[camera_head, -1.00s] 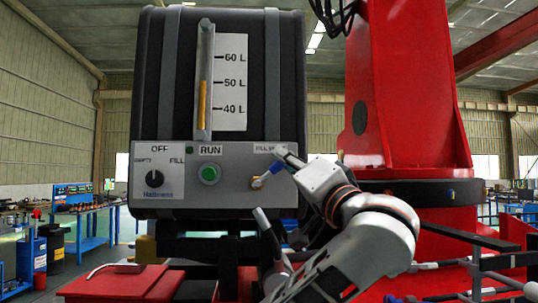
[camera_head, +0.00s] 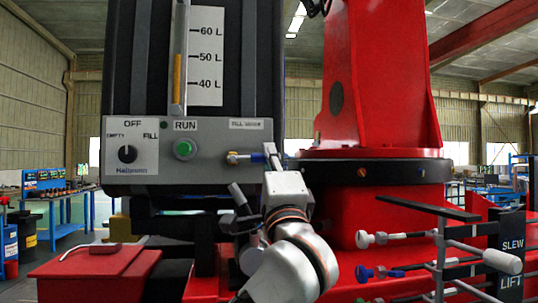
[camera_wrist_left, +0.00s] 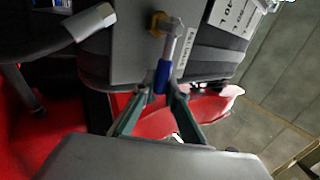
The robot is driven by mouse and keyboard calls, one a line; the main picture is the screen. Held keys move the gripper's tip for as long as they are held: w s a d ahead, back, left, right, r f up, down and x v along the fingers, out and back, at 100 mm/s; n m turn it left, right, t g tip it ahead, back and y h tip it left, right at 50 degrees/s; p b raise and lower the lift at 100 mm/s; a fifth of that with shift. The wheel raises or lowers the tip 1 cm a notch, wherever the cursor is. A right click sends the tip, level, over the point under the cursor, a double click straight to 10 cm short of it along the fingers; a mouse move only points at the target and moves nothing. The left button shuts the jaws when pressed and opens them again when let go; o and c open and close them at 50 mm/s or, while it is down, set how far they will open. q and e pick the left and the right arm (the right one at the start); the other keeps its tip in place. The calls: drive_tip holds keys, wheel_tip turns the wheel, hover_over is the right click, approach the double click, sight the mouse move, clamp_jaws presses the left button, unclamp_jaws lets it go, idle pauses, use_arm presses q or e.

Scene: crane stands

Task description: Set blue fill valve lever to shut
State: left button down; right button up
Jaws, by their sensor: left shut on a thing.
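The fill valve lever (camera_head: 258,158) has a blue grip and a silver shank on a brass fitting (camera_head: 233,158), at the right of the grey control panel (camera_head: 210,137). In the head view it points right, about level. In the left wrist view the blue grip (camera_wrist_left: 162,77) shows between the fingertips. My left gripper (camera_head: 273,157) is shut on the blue grip; its green fingers (camera_wrist_left: 162,92) also show in the wrist view. A label sits above the valve, too small to read surely. My right gripper is not in view.
The panel also carries an EMPTY/OFF/FILL knob (camera_head: 128,154) and a green RUN button (camera_head: 183,149). A grey-ended black bar (camera_head: 238,195) juts out below the valve. A red crane body (camera_head: 385,90) and levers by the SLEW sign (camera_head: 512,244) stand to the right.

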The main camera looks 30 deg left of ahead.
use_arm(q)
drive_tip(key=shift+f+m, duration=0.1)
drive_tip(key=shift+m, duration=0.2)
drive_tip(key=c, duration=2.3)
unclamp_jaws()
drive_tip(key=v, duration=1.2)
drive_tip(key=shift+s+f, duration=0.1)
